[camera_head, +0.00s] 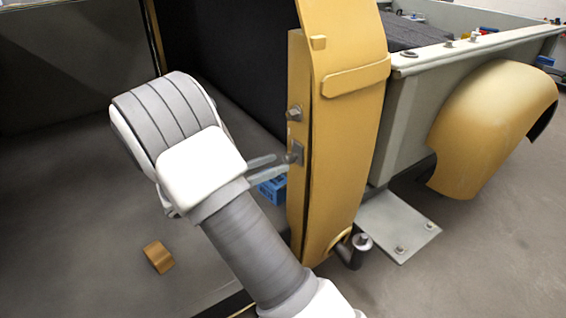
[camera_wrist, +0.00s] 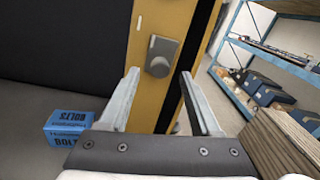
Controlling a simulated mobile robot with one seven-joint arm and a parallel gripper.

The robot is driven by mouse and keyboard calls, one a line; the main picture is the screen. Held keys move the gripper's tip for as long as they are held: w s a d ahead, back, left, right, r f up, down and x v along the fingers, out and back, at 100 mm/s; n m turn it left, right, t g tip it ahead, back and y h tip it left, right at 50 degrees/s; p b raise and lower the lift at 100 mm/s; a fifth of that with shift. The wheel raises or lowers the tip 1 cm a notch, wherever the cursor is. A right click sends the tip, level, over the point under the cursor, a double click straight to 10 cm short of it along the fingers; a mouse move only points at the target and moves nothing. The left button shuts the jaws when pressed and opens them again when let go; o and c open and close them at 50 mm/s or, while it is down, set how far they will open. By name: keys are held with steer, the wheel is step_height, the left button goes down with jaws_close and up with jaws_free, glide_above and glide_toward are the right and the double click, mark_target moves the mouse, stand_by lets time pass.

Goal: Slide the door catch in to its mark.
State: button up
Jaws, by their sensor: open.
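The door catch (camera_wrist: 161,56) is a grey metal plate with a round knob, on the yellow door pillar (camera_wrist: 160,20). I cannot tell whether the fingers touch the catch.
A blue bolts box (camera_wrist: 68,126) lies left of my gripper. A brown block (camera_head: 158,257) lies on the grey floor. A grey plate (camera_head: 398,225) and yellow fender (camera_head: 490,130) are right of the pillar.

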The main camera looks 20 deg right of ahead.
mark_target(285, 160)
steer(key=shift+w+d, duration=0.15)
steer(key=shift+d, duration=0.7)
steer(key=shift+w+d, duration=0.1)
steer(key=shift+d, duration=0.75)
jaws_close()
